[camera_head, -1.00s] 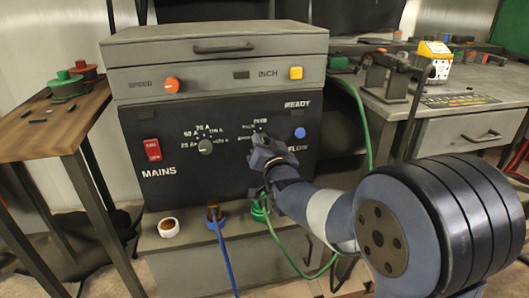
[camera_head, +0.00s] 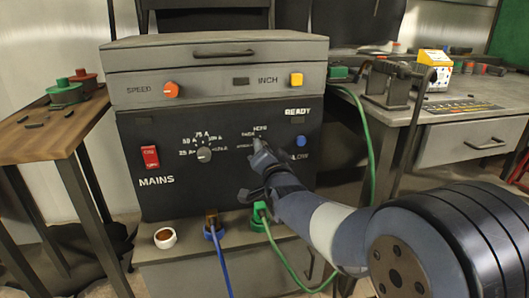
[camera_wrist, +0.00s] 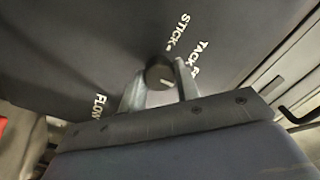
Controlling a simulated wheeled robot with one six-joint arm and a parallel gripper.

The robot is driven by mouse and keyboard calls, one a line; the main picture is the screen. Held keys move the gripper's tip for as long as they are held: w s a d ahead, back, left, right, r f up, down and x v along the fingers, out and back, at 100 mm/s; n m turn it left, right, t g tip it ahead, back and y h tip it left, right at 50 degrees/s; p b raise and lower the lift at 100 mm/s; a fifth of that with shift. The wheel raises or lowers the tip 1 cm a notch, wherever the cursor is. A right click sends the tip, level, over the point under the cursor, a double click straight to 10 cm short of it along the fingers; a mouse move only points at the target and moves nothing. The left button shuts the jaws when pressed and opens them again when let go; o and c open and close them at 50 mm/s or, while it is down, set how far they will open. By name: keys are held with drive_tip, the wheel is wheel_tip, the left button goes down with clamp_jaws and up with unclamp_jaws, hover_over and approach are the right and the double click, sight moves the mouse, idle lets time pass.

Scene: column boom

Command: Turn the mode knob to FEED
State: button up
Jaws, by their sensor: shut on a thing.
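The dark round mode knob shows in the wrist view (camera_wrist: 160,73), on the dark panel between my two fingers. STICK is printed above the knob, and a partly cut-off word follows TACK. My gripper (camera_wrist: 158,84) is shut on the knob, one finger on each side. In the head view my gripper (camera_head: 260,152) reaches the front panel (camera_head: 225,205) below the small labels and hides the knob. I cannot read which label says FEED.
The panel also carries a red mains switch (camera_head: 150,157), a grey current knob (camera_head: 204,155) and a blue button (camera_head: 301,141). An orange speed knob (camera_head: 171,90) and a yellow inch button (camera_head: 296,80) sit above. Blue and green cables hang below.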

drive_tip(key=o, duration=1)
drive_tip(key=shift+c, duration=0.2)
drive_tip(key=p+v, duration=0.2)
drive_tip(key=v, duration=0.8)
drive_tip(key=shift+s, duration=0.4)
drive_tip(key=shift+w+d, duration=0.1)
drive_tip(key=b+x, duration=0.2)
drive_tip(key=x, duration=0.8)
drive_tip(key=shift+w, duration=0.35)
drive_tip(key=shift+s, duration=0.1)
